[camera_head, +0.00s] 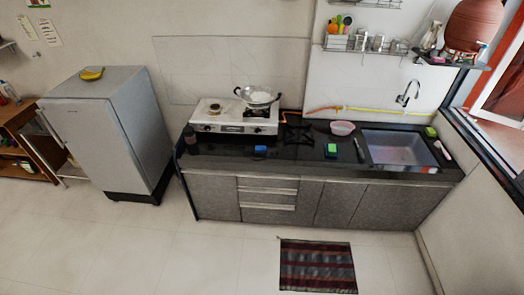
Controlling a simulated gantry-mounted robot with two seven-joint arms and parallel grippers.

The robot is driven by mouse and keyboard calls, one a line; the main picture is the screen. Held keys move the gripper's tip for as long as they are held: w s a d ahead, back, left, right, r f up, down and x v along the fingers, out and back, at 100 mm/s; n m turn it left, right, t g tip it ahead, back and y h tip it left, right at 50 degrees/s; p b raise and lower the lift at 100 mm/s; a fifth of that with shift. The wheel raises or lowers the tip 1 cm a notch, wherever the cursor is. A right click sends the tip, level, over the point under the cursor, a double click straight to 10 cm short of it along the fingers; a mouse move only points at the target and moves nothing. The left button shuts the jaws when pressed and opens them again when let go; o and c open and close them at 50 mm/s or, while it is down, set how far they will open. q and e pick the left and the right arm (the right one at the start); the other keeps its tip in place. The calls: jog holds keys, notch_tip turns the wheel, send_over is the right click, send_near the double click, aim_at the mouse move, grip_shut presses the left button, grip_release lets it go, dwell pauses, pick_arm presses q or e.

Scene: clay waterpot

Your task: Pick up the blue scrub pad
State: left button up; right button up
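A small blue block, which looks like the blue scrub pad (260,149), lies on the black countertop near its front edge, in front of the stove. A second small pad, green and dark blue (331,150), lies on the counter further right, left of the sink. Both are too small to show their texture. Neither of my grippers shows in the head view, and nothing is touching the pads.
The black counter (215,162) holds a stove (232,128) with a pan (258,97), a pink bowl (342,128) and a sink (396,148). A dark jar (189,134) stands at its left end. A fridge (108,130) stands left. A striped mat (317,266) lies on open floor.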

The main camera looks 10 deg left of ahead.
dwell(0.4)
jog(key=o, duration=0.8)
